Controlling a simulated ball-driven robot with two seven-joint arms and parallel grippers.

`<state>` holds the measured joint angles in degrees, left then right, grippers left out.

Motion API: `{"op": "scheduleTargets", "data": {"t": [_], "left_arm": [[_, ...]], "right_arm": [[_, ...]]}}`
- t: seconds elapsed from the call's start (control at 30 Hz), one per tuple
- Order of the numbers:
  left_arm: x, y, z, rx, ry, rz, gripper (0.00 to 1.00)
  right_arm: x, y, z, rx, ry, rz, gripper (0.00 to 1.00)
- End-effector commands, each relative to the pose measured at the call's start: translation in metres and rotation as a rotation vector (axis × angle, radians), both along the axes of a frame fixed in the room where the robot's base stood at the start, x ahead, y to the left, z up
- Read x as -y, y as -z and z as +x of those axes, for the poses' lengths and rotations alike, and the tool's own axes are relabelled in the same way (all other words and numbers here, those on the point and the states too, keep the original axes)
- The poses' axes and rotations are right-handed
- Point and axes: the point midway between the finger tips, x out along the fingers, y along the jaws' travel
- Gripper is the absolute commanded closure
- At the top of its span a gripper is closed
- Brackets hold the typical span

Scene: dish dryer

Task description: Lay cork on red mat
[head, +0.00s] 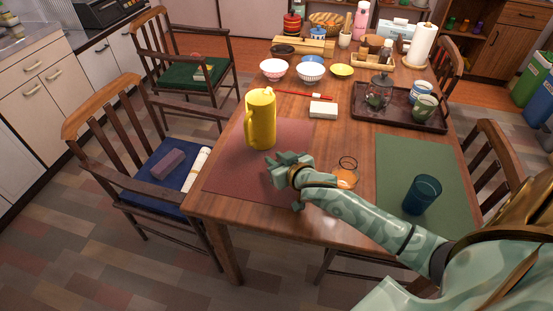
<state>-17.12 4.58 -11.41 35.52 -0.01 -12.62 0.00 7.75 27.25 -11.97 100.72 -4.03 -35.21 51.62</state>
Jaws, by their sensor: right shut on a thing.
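The red mat (225,180) lies flat on the front left of the wooden table. My right gripper (280,163) is over the right part of this mat, with its arm reaching in from the lower right. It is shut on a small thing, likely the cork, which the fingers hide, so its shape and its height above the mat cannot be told. No cork shows clearly anywhere else. My left gripper is not in view.
A yellow pitcher (260,119) stands at the back of the red mat. An orange item (346,179) lies right of the gripper. A blue cup (422,195) stands on the green mat (398,155). A white block (323,110) lies behind. The mat's left and front are clear.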

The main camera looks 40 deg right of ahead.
Motion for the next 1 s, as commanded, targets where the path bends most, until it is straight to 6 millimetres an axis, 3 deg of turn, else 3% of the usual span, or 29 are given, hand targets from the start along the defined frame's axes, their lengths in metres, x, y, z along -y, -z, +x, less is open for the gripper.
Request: {"op": "scheduleTargets", "data": {"t": [0.33,0.37,0.4,0.43,0.7,0.83,1.0], "left_arm": [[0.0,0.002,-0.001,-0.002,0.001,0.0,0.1],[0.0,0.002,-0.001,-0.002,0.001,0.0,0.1],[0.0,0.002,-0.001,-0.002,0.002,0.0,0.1],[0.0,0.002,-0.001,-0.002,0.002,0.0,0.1],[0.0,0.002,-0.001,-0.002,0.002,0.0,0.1],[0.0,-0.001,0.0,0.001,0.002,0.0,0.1],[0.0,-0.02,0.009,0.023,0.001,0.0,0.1]], "right_arm": [[0.0,0.009,-0.001,-0.003,0.0,0.001,0.99],[0.0,0.01,-0.001,-0.003,0.0,0.001,0.7],[0.0,0.01,-0.001,-0.004,0.0,0.001,0.59],[0.0,0.01,-0.001,-0.005,0.0,0.001,0.56],[-0.001,0.011,-0.002,-0.009,0.0,0.001,0.56],[0.0,-0.002,-0.002,-0.006,-0.002,-0.003,0.56],[-0.004,-0.022,-0.037,-0.004,0.0,0.003,0.56]]}}
